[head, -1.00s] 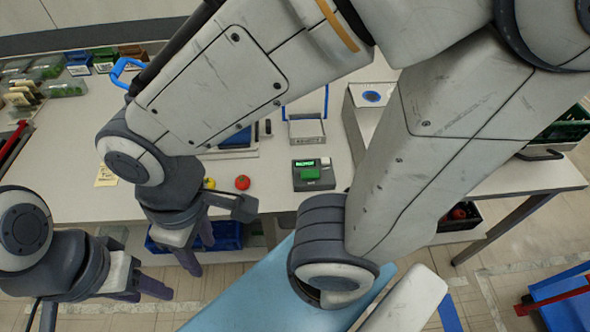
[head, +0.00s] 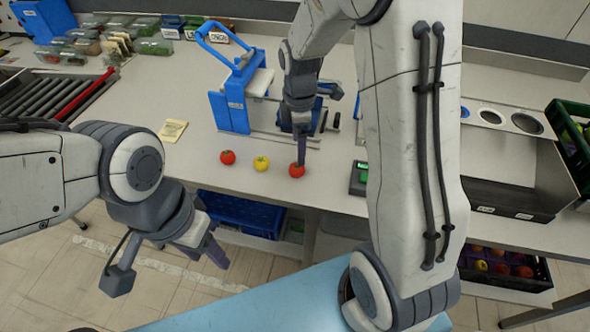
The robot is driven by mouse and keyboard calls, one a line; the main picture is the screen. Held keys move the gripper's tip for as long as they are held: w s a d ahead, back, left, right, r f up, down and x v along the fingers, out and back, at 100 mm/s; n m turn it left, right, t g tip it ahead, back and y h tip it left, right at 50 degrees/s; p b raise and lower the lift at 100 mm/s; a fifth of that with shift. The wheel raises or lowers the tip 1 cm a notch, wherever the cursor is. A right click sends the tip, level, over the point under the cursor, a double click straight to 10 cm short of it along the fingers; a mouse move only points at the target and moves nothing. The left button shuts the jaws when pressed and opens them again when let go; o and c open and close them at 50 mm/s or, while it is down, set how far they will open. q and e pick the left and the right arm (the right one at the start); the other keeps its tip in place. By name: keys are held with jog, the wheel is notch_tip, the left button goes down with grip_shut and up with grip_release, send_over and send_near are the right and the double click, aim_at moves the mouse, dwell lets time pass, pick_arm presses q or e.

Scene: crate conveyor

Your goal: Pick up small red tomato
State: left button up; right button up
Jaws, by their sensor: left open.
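Two red tomatoes lie on the pale table in the head view: one (head: 227,157) at the left and one (head: 297,170) at the right, with a yellow one (head: 261,163) between them. The left red one looks slightly smaller. My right gripper (head: 300,152) points down directly over the right red tomato, its fingers close to or touching the top; their spacing is hidden. My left gripper (head: 207,254) is open and empty, off the table's front edge and below the tomatoes in the picture.
A blue-handled device (head: 232,108) stands behind the tomatoes. A small dark green-screen device (head: 359,178) lies to their right. A yellow note (head: 172,130) lies left. A roller conveyor (head: 60,95) is at far left. A blue crate (head: 240,215) sits under the table.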

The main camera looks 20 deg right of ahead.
aim_at(297, 166)
jog(key=f, duration=0.2)
jog(key=f+p, duration=0.1)
jog(key=f, duration=0.5)
jog(key=shift+a+f, duration=0.1)
jog(key=shift+a, duration=0.15)
grip_shut()
